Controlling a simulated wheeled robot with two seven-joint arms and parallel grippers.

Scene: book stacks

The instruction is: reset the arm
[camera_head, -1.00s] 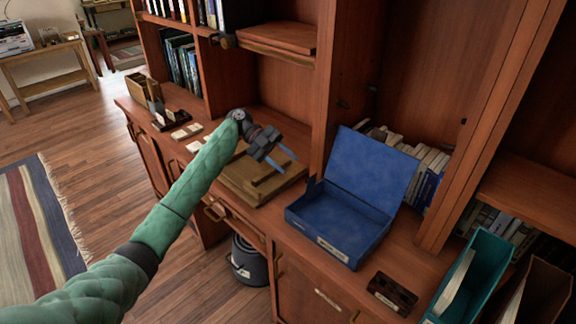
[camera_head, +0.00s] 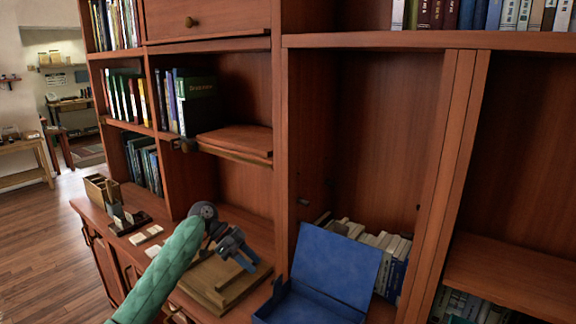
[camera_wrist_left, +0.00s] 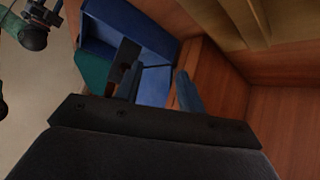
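My left arm, in a green sleeve, comes in from the lower left in the head view. Its gripper (camera_head: 241,254) hangs above the counter, over a flat wooden box (camera_head: 215,290). The two fingers are apart with nothing between them. The left wrist view shows the same gripper (camera_wrist_left: 158,88) with its fingers spread and empty, pointing toward a blue box. My right gripper does not show in the head view.
An open blue box (camera_head: 338,262) stands on the counter right of the gripper, with a row of books (camera_head: 393,252) behind it. A wooden organizer (camera_head: 102,189) and small cards (camera_head: 146,235) lie to the left.

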